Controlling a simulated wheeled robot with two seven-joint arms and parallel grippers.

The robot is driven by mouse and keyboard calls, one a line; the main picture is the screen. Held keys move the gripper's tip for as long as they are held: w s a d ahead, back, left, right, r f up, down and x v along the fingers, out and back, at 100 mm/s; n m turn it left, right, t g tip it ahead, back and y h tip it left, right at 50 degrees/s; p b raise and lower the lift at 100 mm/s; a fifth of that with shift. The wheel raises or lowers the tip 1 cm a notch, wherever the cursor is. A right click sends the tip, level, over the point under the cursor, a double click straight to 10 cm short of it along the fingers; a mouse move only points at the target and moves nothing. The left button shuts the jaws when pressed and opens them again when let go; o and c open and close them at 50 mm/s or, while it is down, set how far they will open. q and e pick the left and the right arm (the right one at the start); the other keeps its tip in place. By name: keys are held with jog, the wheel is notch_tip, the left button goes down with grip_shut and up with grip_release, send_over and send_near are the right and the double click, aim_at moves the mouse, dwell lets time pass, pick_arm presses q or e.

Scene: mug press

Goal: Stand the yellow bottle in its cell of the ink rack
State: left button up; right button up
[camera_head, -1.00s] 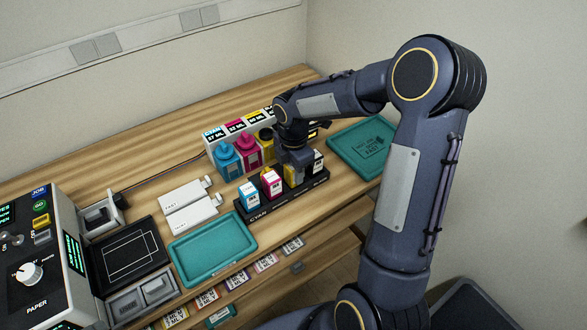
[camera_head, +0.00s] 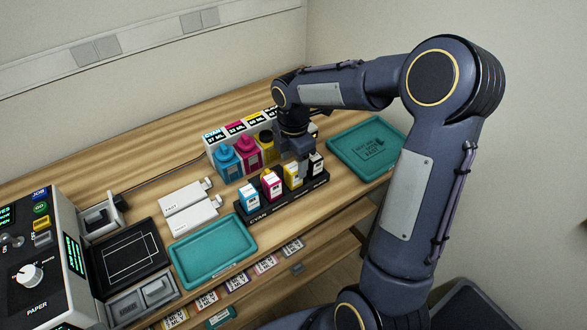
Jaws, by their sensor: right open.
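A yellow bottle (camera_head: 268,150) with a dark cap stands upright in the back row, right of the magenta bottle (camera_head: 246,155) and the cyan bottle (camera_head: 227,165). The white labelled ink rack (camera_head: 209,147) is behind them; its right part is hidden by my arm. A yellow-and-white container (camera_head: 292,177) stands in the black front holder (camera_head: 262,214), between magenta and black ones. My right gripper (camera_head: 303,168) is open, pointing down just behind and above the yellow and black containers. Its fingertips are partly hidden. My left gripper is not in view.
A teal tray (camera_head: 352,168) lies right of the holder, another (camera_head: 178,262) front left. Two white boxes (camera_head: 188,225) lie left of the holder. A control panel (camera_head: 30,240) and a black pad (camera_head: 98,260) are at far left. The table's back left is clear.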

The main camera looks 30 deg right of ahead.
notch_tip(320, 180, up, 7)
jog(key=shift+r, duration=0.1)
jog(key=s+a+m+t+y, duration=0.2)
jog(key=s+a+m, duration=0.1)
jog(key=s+m, duration=0.7)
jog(key=s+a+r+m+t+y, duration=0.1)
jog(key=s+a+m+t, duration=0.2)
jog(key=s+m, duration=0.7)
jog(key=shift+s+a+r+m+t+y, duration=0.15)
jog(key=shift+s+a+m+t+y, duration=0.2)
jog(key=shift+s+a, duration=0.55)
